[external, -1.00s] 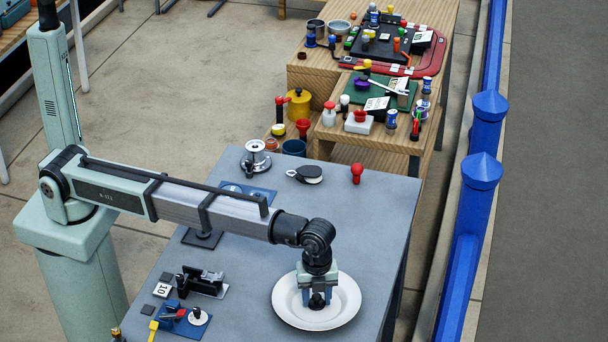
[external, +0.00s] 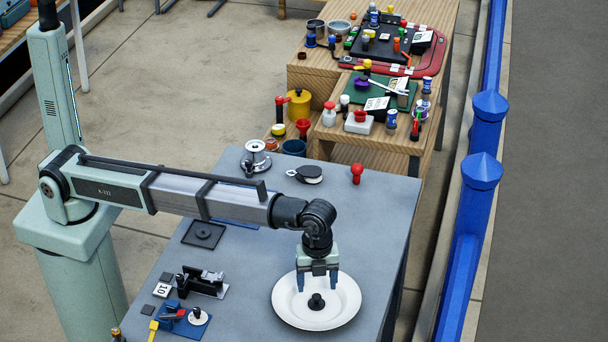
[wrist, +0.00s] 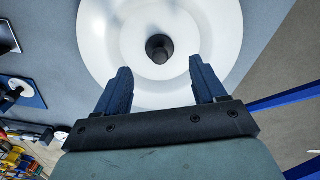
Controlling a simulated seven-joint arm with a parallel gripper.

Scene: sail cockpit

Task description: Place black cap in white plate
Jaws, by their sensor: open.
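The black cap (external: 316,301) rests on the white plate (external: 284,307), near its middle. In the wrist view the cap (wrist: 159,47) also sits inside the plate (wrist: 97,50), with white surface all around it. My gripper (external: 319,287) is above the plate, open and empty. In the wrist view its two blue fingers (wrist: 159,74) stand wide apart, and the cap lies clear of both of them.
The plate stands near the right edge of the grey table (external: 255,290). A black bracket (external: 203,281) and a blue tray (external: 180,319) are to its left. A red knob (external: 357,173) and a black pulley (external: 306,174) stand farther back. A blue railing (external: 466,245) runs at right.

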